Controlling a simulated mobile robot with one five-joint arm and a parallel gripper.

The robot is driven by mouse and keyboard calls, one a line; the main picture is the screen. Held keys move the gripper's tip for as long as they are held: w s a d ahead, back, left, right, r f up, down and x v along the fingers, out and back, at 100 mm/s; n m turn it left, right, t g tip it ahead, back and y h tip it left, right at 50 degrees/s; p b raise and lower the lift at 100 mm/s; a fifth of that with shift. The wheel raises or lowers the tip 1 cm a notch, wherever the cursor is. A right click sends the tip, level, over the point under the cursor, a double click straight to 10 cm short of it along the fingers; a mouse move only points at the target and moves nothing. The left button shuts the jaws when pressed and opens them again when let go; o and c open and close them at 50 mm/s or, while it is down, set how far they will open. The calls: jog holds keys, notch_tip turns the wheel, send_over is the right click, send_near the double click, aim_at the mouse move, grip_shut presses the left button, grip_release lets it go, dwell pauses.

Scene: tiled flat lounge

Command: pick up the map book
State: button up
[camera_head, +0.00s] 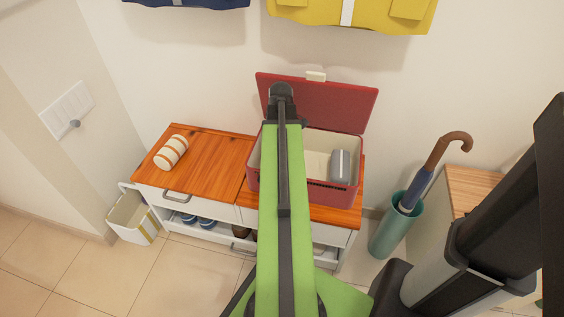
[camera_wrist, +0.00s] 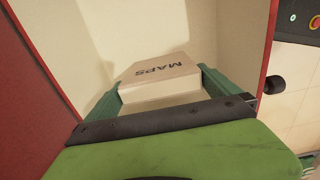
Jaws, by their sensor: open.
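The map book (camera_wrist: 158,72) is a pale beige block marked "MAPS" and lies inside the open red box (camera_head: 335,196). In the wrist view it sits between the two green fingers of my open gripper (camera_wrist: 160,88), its near part close to both of them. I cannot tell whether either finger touches it. In the head view my green arm crosses in front of the box and hides the gripper and the book. The box has a cream lining, and its red lid (camera_head: 345,104) stands raised at the back.
The box stands on a wooden-topped cabinet (camera_head: 215,152). A grey rounded object (camera_head: 340,166) is in the box's right side. A striped roll (camera_head: 171,152) lies at left. A green stand (camera_head: 393,232) holds an umbrella (camera_head: 437,165) at right. Coats (camera_head: 350,12) hang above.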

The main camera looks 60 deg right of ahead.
notch_tip(320, 180, down, 3)
jog(key=shift+r+b, duration=0.15)
jog(key=shift+b, duration=0.5)
jog(key=shift+r, duration=0.15)
jog(key=c, duration=1.2)
jog(key=shift+r+p, duration=0.1)
jog(key=shift+p, duration=0.2)
jog(key=shift+r+p, duration=0.45)
jog(key=shift+r, duration=0.05)
jog(key=shift+s+a+r, duration=0.1)
jog(key=shift+a+r, duration=0.05)
jog(key=shift+a, duration=0.05)
jog(key=a, duration=0.1)
jog(key=s+a, duration=0.1)
jog(key=a, duration=0.1)
notch_tip(320, 180, up, 14)
jog(key=p, duration=1.4)
jog(key=shift+a+f, duration=0.2)
